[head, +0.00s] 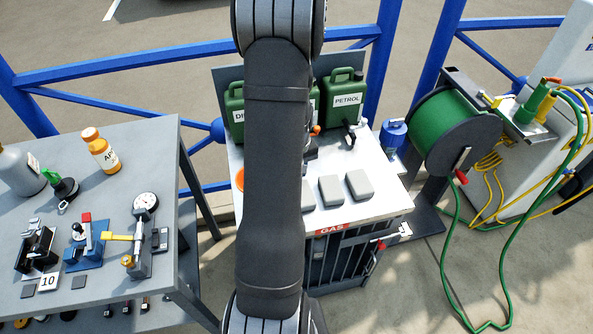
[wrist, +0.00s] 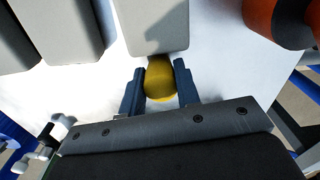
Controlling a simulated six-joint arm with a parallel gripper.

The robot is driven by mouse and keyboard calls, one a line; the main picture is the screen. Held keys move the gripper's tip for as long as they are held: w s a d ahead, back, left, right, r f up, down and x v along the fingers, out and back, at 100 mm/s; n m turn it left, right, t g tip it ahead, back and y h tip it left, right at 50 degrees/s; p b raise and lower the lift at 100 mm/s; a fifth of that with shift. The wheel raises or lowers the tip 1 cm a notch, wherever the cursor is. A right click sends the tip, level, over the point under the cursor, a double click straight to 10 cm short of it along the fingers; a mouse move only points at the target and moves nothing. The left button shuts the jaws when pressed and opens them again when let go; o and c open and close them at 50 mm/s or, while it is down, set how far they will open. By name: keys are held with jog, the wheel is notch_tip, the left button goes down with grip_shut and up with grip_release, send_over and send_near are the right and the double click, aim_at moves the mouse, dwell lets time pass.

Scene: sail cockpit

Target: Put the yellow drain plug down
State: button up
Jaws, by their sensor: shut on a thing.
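The yellow drain plug (wrist: 159,80) shows in the wrist view as a rounded yellow piece between the two dark blue fingers of my gripper (wrist: 159,88). My gripper is shut on it. A white surface lies behind the plug, and a grey block (wrist: 153,22) is just beyond it; I cannot tell whether the plug touches either. In the head view my arm hides the gripper and the plug. The white-topped gas cabinet (head: 370,203) stands beneath and behind my arm.
Grey blocks (head: 358,184) and green petrol cans (head: 345,98) stand on the cabinet top. An orange cylinder (wrist: 278,18) is at upper right in the wrist view. A grey bench (head: 110,165) with tools is at left, a green hose reel (head: 440,130) at right.

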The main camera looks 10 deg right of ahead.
jog(key=o, duration=0.9)
jog(key=shift+f, duration=0.15)
jog(key=shift+o, duration=0.2)
notch_tip(320, 180, up, 11)
jog(key=shift+d+r, duration=0.1)
jog(key=shift+o, duration=0.6)
jog(key=shift+r, duration=0.6)
